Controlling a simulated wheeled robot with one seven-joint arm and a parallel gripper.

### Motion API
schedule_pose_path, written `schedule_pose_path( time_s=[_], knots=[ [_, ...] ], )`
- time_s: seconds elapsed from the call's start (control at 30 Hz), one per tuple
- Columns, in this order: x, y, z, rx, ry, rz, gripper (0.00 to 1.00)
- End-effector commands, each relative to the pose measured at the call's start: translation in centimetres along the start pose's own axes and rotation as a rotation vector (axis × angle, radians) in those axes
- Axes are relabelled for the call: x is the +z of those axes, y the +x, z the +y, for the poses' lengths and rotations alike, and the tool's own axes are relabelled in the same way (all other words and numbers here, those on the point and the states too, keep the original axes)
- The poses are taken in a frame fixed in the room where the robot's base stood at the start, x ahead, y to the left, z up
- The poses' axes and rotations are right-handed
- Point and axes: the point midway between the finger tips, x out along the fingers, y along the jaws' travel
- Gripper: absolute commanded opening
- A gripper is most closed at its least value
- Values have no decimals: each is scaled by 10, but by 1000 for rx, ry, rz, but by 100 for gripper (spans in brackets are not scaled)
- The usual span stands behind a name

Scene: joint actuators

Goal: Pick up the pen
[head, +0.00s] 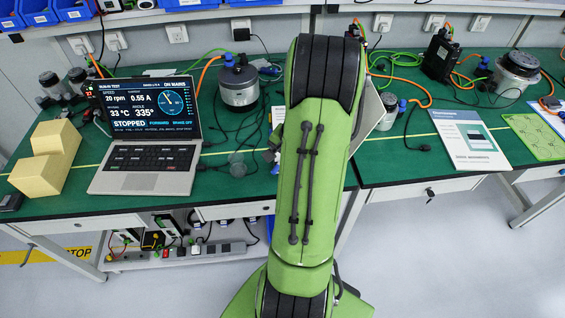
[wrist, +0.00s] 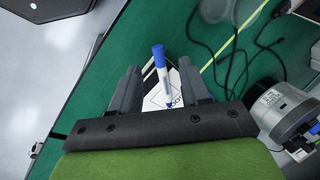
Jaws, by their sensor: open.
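The pen (wrist: 163,73) has a blue cap and a white body. It shows in the wrist view, between the two fingers of my gripper (wrist: 158,80), with its capped end pointing away from the gripper base. A white card or sheet with black print (wrist: 182,92) lies under or beside the pen. My gripper is open, with a finger on each side of the pen and a gap to each. I cannot tell how far the fingertips are above the table. In the head view my green arm hides the pen.
The green table (head: 225,178) carries a laptop (head: 150,130) and yellow blocks (head: 45,160) at left. A round grey actuator (wrist: 285,108) with black cables stands close right of my gripper. A clear round item (wrist: 214,10) lies ahead. A booklet (head: 468,140) lies at right.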

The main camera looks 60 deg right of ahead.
Motion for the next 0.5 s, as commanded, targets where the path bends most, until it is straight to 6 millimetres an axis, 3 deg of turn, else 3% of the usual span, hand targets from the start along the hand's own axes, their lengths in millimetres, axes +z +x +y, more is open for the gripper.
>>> schedule_pose_path(
  time_s=[0.2,0.4,0.5],
  knots=[
    [-1,43,3,1,-1,-3,46],
    [-2,42,2,0,-1,1,46],
    [-2,42,2,0,-1,0,32]
  ],
)
